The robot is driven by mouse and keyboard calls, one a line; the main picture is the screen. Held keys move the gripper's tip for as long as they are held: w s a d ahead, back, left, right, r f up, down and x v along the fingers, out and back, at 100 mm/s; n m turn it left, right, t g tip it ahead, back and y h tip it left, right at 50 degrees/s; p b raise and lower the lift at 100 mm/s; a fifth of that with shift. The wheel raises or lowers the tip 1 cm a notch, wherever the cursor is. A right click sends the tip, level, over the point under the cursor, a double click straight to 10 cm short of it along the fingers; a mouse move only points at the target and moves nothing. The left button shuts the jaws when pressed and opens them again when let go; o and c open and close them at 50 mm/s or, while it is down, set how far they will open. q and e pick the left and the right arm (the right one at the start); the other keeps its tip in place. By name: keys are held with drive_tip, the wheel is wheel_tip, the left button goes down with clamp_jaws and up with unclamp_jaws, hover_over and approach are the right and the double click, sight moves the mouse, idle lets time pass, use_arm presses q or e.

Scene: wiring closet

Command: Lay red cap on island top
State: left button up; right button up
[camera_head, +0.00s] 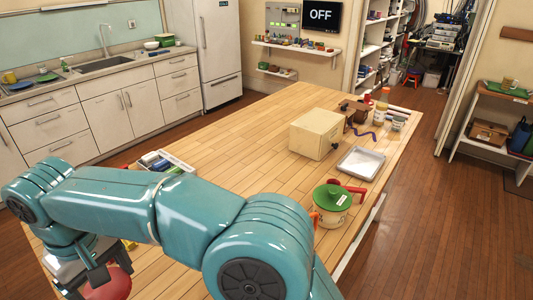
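A rounded red thing, which looks like the red cap (112,288), is at the bottom left, partly cut off by the frame edge. The island top (240,150) is a light wooden surface that runs from the lower left to the upper right.
A tray of small items (180,160) stands near the island's left edge. A pot with a green lid (331,204), a grey tray (361,163), a cream box (316,134) and several jars line the right side. The island's middle is clear.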

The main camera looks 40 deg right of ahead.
drive_tip(key=shift+a, duration=0.1)
drive_tip(key=shift+s+r, duration=0.1)
drive_tip(key=shift+s, duration=0.15)
wheel_tip(320, 180, down, 16)
drive_tip(key=shift+w+r, duration=0.15)
drive_tip(key=shift+r, duration=0.1)
wheel_tip(320, 180, down, 4)
drive_tip(key=shift+f, duration=0.35)
